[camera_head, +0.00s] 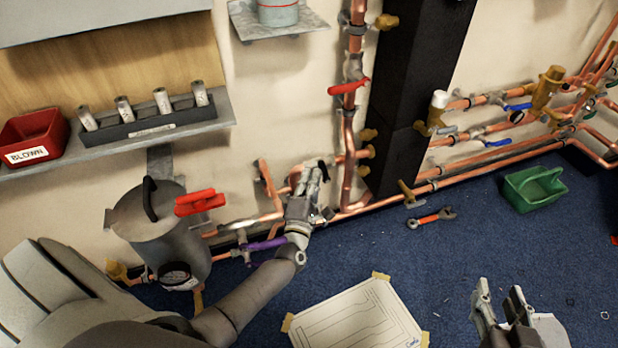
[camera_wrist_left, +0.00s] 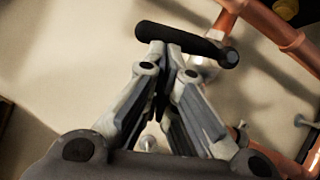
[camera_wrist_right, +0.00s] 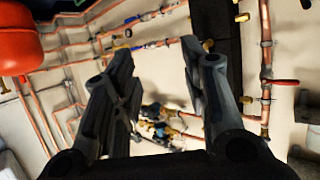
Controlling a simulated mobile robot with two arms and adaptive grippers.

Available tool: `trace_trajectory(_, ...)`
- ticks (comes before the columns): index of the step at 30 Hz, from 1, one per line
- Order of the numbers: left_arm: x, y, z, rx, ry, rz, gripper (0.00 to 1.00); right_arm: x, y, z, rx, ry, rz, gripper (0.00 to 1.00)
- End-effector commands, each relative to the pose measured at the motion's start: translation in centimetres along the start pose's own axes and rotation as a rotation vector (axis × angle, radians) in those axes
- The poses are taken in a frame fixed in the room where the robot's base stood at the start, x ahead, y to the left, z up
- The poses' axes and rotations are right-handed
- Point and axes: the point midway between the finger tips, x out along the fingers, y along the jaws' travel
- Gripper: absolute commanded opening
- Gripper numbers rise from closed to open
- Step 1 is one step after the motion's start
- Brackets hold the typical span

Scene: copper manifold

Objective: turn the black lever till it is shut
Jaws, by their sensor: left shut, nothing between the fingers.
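The black lever (camera_wrist_left: 190,42) shows in the left wrist view as a thick rounded bar, lying nearly level and tilted slightly down to the right. Its right end is by a metal valve stem on the copper pipes. In the head view only a small dark piece of the lever (camera_head: 324,168) shows by my left fingertips. My left gripper (camera_head: 316,174) is shut and empty. Its fingertips (camera_wrist_left: 166,50) are at the lever's lower edge near its left part; I cannot tell whether they touch. My right gripper (camera_head: 499,290) is open and empty over the floor, far from the lever.
Copper pipes (camera_head: 350,185) run around the lever. A grey canister (camera_head: 160,235) with a red-handled valve (camera_head: 200,202) and a purple lever (camera_head: 265,244) stand left of it. A black column (camera_head: 405,100) is to the right. A taped drawing (camera_head: 355,322) lies on open blue floor.

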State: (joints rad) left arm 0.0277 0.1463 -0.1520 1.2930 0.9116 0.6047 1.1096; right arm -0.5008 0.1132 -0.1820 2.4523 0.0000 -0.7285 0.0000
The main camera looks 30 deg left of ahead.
Motion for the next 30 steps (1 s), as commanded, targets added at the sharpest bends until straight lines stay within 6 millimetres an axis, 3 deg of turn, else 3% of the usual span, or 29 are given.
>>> trace_trajectory(10,0.7,0.6,0.9,-0.002,0.0,0.004,0.0,-0.5,0.3,2.0,0.0,-0.106,0.006,0.4)
trace_trajectory(30,1.2,0.9,1.6,-0.001,0.001,0.005,0.0,-0.7,0.4,2.7,0.001,-0.14,0.008,0.4)
